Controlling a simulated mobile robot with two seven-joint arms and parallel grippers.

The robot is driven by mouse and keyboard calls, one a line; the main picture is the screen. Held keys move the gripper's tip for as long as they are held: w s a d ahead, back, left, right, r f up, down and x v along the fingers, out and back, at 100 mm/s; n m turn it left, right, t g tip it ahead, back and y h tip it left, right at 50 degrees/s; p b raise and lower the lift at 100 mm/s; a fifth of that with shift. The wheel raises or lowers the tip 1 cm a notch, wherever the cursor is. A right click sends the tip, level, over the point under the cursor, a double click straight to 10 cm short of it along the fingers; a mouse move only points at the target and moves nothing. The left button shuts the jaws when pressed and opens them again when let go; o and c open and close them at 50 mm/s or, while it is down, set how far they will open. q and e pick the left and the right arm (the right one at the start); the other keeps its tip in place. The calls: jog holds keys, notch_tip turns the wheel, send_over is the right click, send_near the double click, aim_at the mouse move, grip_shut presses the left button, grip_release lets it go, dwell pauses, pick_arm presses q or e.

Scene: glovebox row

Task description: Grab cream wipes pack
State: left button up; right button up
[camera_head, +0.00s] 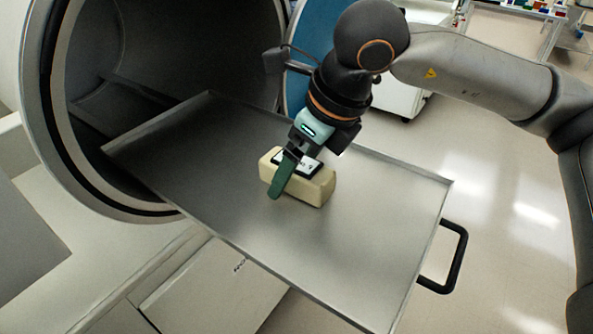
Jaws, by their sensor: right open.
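The cream wipes pack (318,189) is a cream block with a black-and-white label on top. It lies on the grey metal tray (375,257), near its middle. My right gripper (284,180) comes down from above at the pack. A green finger shows across the pack's near left side, and the other finger is mostly hidden behind the gripper and pack. The gripper is open, and I cannot tell whether a finger touches the pack. My left gripper is not in view.
The tray extends out of a round chamber opening (45,100) at the left. It has raised edges and a black handle (460,258) at its right end. A blue round door (308,40) stands behind. The tray around the pack is clear.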

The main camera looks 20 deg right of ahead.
jog(key=shift+c, duration=0.4)
grip_shut()
dwell(0.4)
